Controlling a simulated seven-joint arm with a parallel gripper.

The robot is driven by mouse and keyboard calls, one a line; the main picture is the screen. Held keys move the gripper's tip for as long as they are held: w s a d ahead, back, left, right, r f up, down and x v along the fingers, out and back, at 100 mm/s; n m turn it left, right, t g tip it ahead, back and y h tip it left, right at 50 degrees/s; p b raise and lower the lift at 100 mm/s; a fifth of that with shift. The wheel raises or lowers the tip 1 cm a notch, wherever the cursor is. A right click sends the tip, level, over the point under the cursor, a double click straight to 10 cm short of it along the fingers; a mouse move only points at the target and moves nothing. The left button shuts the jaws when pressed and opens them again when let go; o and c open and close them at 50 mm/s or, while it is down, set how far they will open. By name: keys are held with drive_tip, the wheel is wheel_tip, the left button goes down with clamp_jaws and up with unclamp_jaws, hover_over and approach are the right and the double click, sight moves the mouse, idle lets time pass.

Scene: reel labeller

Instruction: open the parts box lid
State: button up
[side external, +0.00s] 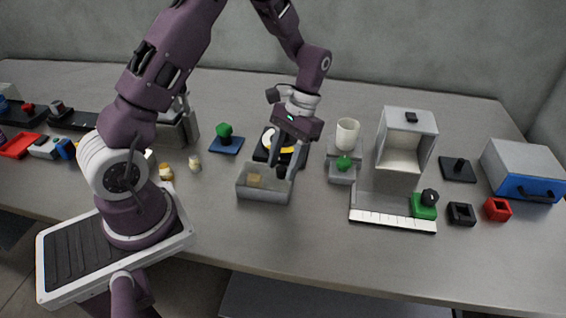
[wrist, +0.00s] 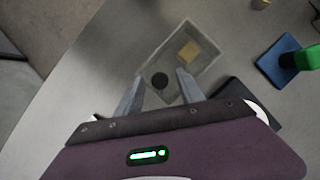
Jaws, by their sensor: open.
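The parts box (side external: 262,194) is a small grey box in the middle of the bench, with grey walls and a tan block (side external: 254,178) visible inside. The box (wrist: 209,72) and the tan block (wrist: 188,52) also show in the wrist view. In the side view my gripper (side external: 286,162) points down over the box's right rear part.
A black-based item (side external: 262,155) with a yellow and white top stands close behind the box. A green knob on a blue plate (side external: 226,146) is behind left, a grey step with a white cup (side external: 347,134) to the right. The bench in front is clear.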

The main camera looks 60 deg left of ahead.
drive_tip(key=shift+f, duration=0.15)
clamp_jaws()
idle(1.4)
